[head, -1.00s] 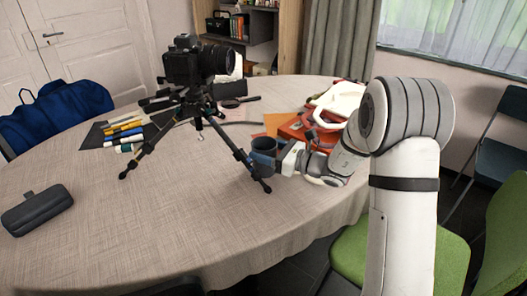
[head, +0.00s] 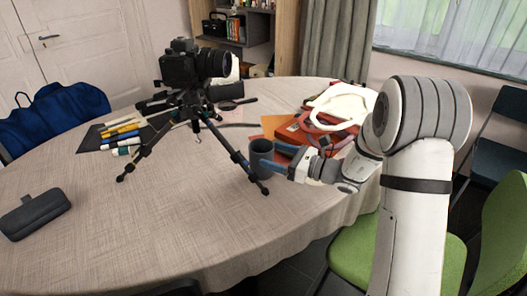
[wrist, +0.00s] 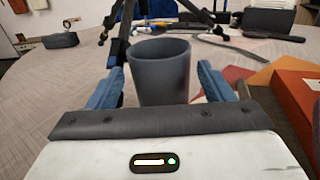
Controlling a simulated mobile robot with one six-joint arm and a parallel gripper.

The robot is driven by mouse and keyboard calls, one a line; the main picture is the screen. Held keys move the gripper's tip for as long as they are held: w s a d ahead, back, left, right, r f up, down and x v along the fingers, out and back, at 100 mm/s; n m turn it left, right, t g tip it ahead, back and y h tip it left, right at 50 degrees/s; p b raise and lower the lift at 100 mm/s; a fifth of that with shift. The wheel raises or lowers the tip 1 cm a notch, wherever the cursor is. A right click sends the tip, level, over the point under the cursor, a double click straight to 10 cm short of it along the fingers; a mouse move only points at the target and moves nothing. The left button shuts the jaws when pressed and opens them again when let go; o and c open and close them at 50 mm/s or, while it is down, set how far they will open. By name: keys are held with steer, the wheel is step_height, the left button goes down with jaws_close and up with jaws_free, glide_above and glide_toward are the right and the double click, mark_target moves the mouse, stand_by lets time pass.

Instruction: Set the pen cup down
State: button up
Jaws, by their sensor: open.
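My gripper (head: 276,158) is open, with blue fingers. In the wrist view the fingers (wrist: 158,88) stand apart on either side of the cup, with a gap visible on each side. The palm bar hides the cup's lower edge.
The camera tripod (head: 192,100) stands left of the cup, its leg very near. A red-orange box (head: 300,130) with a white object on top lies behind my gripper. Pens (head: 122,135) and a dark case (head: 36,213) lie left. The table's front is clear.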

steer(key=v, duration=0.7)
steer(key=shift+s+d+p, duration=0.1)
steer(key=shift+d+p, duration=0.1)
steer(key=shift+p, duration=0.1)
steer(key=s+a+n+g, duration=0.1)
steer(key=s, duration=0.1)
steer(key=s+a+n+g+h, duration=0.1)
steer(key=s+n+g, duration=0.1)
steer(key=s, duration=0.1)
steer(key=s+a+r+n+g, duration=0.1)
steer(key=s+n, duration=0.1)
steer(key=shift+s+g+h, duration=0.15)
steer(key=shift+g+h, duration=0.15)
steer(key=s+d+f+n+g+h, duration=0.1)
steer(key=s+d+n+g+h, duration=0.3)
steer(key=s+n+h, duration=0.85)
steer(key=s+d+n+t+h, duration=0.2)
steer(key=s+d+n, duration=0.3)
steer(key=d, duration=0.3)
steer(key=shift+s+d+r+t, duration=0.3)
steer(key=shift+s+r+t, duration=0.1)
steer(key=shift+s+t, duration=0.25)
